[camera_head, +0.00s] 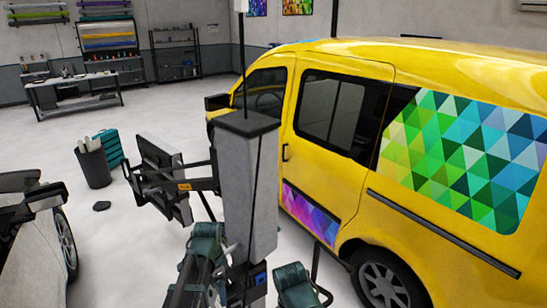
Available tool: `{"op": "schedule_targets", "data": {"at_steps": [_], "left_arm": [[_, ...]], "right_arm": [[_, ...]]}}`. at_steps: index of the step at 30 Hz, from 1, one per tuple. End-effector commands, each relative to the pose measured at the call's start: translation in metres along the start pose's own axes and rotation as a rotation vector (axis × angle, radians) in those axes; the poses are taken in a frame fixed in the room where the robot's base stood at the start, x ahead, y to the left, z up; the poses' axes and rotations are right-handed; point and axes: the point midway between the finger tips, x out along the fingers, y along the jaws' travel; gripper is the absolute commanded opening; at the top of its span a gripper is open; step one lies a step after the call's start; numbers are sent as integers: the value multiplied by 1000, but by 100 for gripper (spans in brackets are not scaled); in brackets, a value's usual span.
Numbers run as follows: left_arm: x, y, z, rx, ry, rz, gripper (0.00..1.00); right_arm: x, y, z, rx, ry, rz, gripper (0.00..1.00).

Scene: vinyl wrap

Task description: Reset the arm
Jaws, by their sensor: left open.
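My left gripper (214,284) is low in the middle of the head view, among my dark arm links with a teal joint. It is open, and I see nothing between its fingers. It is close in front of the foot of a grey post. My right gripper is not in view; only another teal-and-black arm part shows at the bottom.
The grey post (250,185) with dark side arms stands close ahead. A yellow van (420,75) with patterned wrap (465,155) fills the right. A dark bin (93,167), teal box (109,147) and workbench (75,90) are left. Open floor lies between.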

Motion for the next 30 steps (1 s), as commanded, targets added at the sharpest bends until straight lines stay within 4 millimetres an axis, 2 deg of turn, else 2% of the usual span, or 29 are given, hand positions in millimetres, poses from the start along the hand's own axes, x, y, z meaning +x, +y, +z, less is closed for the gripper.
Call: {"op": "schedule_targets", "data": {"at_steps": [1, 11, 17, 23, 30], "left_arm": [[7, 4, -1, -7, -2, 0, 94], [32, 24, -6, -74, -13, -1, 94], [61, 47, -11, -147, -25, -5, 94], [104, 80, -15, -256, -43, -13, 94], [180, 138, -17, -464, -71, -39, 94]], "right_arm": [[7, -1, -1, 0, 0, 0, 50], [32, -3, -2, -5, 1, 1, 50], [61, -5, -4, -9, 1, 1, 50], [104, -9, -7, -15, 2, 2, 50], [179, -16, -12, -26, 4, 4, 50]]}}
